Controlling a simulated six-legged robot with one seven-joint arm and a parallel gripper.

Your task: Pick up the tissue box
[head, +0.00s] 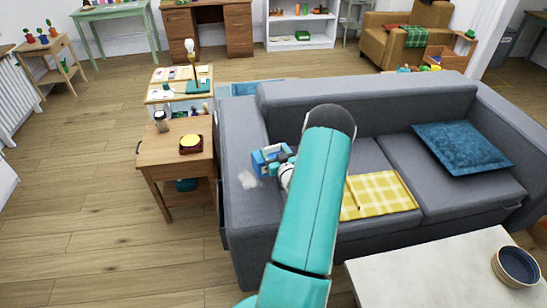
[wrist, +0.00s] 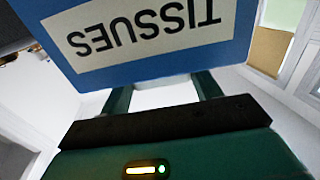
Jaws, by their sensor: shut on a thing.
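The tissue box (head: 266,158) is blue with a white label and shows above the left side of the grey sofa in the head view. In the wrist view the tissue box (wrist: 150,62) fills the top, with its "TISSUES" label upside down. My gripper (wrist: 160,95) has its two fingers reaching up to the box and is shut on it. In the head view my gripper (head: 280,166) is mostly hidden behind my teal arm. I cannot tell from these views how far the box is above the seat.
The grey sofa (head: 240,205) holds a yellow checked blanket (head: 385,193) and a blue cushion (head: 460,147). A wooden side table (head: 165,157) with a jar and a yellow-topped item stands left of it. A pale table (head: 440,275) with a blue bowl (head: 517,266) is at front right. Floor at left is clear.

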